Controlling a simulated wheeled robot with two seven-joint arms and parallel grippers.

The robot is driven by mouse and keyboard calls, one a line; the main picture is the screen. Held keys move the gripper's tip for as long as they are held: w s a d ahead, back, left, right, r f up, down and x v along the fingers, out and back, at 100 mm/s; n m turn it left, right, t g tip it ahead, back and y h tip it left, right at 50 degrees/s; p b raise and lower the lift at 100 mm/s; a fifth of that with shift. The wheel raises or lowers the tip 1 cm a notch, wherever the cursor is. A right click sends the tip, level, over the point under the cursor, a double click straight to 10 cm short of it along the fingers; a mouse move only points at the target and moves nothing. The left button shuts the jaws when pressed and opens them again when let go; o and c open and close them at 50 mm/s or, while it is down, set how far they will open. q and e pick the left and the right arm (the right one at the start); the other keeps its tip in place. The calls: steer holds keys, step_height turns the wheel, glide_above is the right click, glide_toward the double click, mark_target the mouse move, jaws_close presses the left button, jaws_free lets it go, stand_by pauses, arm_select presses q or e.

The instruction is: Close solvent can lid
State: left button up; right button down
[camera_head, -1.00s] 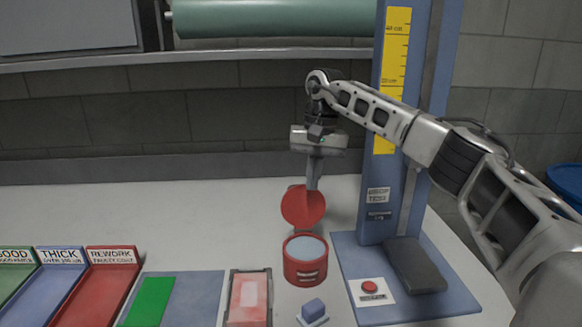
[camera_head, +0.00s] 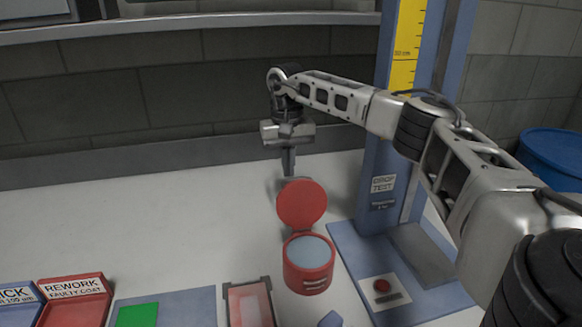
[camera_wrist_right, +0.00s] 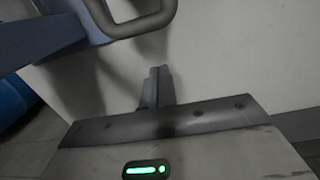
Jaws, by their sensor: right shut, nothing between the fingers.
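The red solvent can (camera_head: 309,277) stands upright on the white table, with a pale blue surface showing inside its open top. Its round red lid (camera_head: 302,203) stands up open at the can's back rim. My right gripper (camera_head: 288,172) is shut and empty, pointing down just behind the lid and slightly left of it. I cannot tell whether its fingertips touch the lid, as their ends are partly hidden. In the right wrist view the shut fingers (camera_wrist_right: 157,86) show against the white table, and the can is not visible. My left gripper is not in view.
A red-framed tray (camera_head: 248,304) is at front left, with the red rework bin (camera_head: 75,300) farther left. The table behind and left of the lid is clear.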

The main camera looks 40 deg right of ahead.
mark_target(299, 200)
steer(key=shift+s+a+r+p, duration=0.2)
steer(key=shift+s+a, duration=0.1)
steer(key=shift+s, duration=0.25)
steer(key=shift+s+a+r+p, duration=0.15)
steer(key=shift+s+a+p, duration=0.15)
steer(key=shift+s, duration=0.25)
steer(key=shift+s+a+r+p, duration=0.15)
steer(key=shift+s+a, duration=0.2)
steer(key=shift+s, duration=0.2)
